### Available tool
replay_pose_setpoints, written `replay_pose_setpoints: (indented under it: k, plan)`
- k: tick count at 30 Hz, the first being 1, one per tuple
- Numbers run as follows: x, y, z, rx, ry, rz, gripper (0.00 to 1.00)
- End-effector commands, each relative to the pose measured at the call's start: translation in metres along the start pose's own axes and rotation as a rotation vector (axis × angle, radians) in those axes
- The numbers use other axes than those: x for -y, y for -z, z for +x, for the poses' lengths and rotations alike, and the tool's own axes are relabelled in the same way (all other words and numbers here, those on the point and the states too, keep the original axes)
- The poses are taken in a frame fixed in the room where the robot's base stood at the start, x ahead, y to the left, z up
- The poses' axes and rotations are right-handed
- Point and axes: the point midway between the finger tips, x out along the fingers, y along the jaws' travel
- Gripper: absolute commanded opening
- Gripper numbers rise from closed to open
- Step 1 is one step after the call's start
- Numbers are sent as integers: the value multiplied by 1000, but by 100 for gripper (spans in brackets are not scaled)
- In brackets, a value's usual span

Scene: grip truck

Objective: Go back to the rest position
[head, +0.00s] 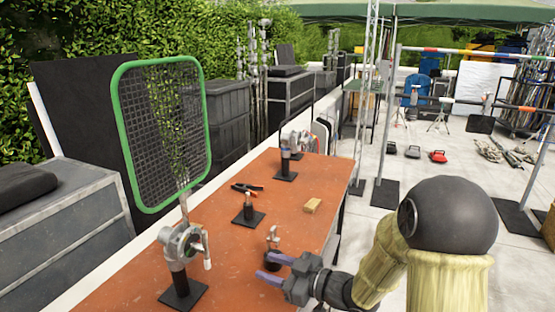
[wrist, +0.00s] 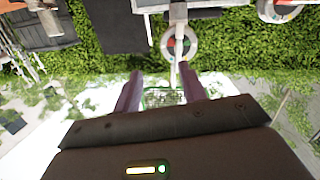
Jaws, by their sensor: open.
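My gripper (head: 272,269) is over the near right part of the orange table (head: 140,275) in the head view, its two purple fingers apart and pointing left. In the wrist view my gripper (wrist: 160,92) shows both fingers spread with nothing between them. A small metal clamp part (head: 272,240) stands just behind the fingers in the head view; whether they touch cannot be told. A green-framed mesh screen (head: 160,130) stands upright in a grip head (head: 182,243) on a black base, left of my gripper and apart from it.
A clamp on a stand (head: 249,212), a wooden block (head: 312,205) and another stand with a metal head (head: 286,160) are on the table. Grey cases (head: 65,215) stand to the left. Metal frame stands (head: 388,130) rise at right, with open paved floor between.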

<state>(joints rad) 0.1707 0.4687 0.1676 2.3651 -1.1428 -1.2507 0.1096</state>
Motion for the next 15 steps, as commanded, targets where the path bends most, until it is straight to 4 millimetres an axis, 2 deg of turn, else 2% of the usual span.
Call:
replay_pose_setpoints:
  k: [5,9,15]
  plan:
    - [-32,-9,-18,239,-203,13,41]
    - [-51,-20,-48,434,-367,68,41]
    - [-56,-31,-104,694,-567,215,41]
